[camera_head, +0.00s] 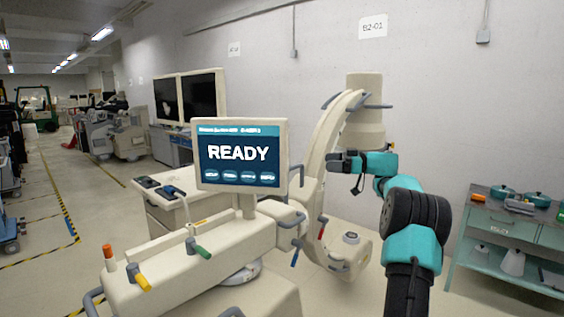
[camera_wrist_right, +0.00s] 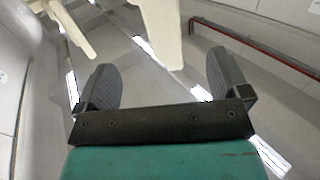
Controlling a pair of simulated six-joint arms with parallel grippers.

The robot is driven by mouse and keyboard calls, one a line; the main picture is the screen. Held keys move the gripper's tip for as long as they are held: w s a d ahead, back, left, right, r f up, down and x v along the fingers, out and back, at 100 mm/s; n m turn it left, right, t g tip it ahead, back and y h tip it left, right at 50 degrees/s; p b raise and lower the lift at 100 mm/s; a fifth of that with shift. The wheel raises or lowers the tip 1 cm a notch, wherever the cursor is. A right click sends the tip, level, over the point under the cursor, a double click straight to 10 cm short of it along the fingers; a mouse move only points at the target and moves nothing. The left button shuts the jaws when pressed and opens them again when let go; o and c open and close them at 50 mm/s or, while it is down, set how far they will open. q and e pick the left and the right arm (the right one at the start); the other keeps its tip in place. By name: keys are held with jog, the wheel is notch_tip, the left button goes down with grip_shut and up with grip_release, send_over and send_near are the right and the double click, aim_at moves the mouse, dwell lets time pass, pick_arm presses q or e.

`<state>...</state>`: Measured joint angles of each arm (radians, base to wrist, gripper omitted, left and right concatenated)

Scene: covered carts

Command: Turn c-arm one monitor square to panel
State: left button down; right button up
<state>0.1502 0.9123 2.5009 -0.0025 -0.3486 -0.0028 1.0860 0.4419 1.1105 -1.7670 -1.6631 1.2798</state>
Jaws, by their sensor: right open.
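The C-arm monitor (camera_head: 238,184) stands on a short post above the cream cart (camera_head: 185,262). Its screen reads "READY" and faces mostly toward the head camera, slightly angled. A grey handle (camera_head: 297,178) shows at its right edge. My right gripper (camera_head: 337,163) is to the right of the monitor, apart from it, in front of the cream C-arm (camera_head: 330,130). In the right wrist view the jaws (camera_wrist_right: 158,78) are spread with nothing between them; cream parts show beyond them. My left gripper is not in view.
A twin-screen unit (camera_head: 190,98) stands behind at left. A teal bench (camera_head: 510,232) with tools is at right. Open floor and a marked aisle lie at far left.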

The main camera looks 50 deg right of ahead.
aim_at(282, 161)
jog(key=x, duration=1.7)
jog(key=shift+w, duration=0.15)
jog(key=shift+c, duration=0.4)
jog(key=shift+f, duration=0.1)
jog(key=c, duration=1.2)
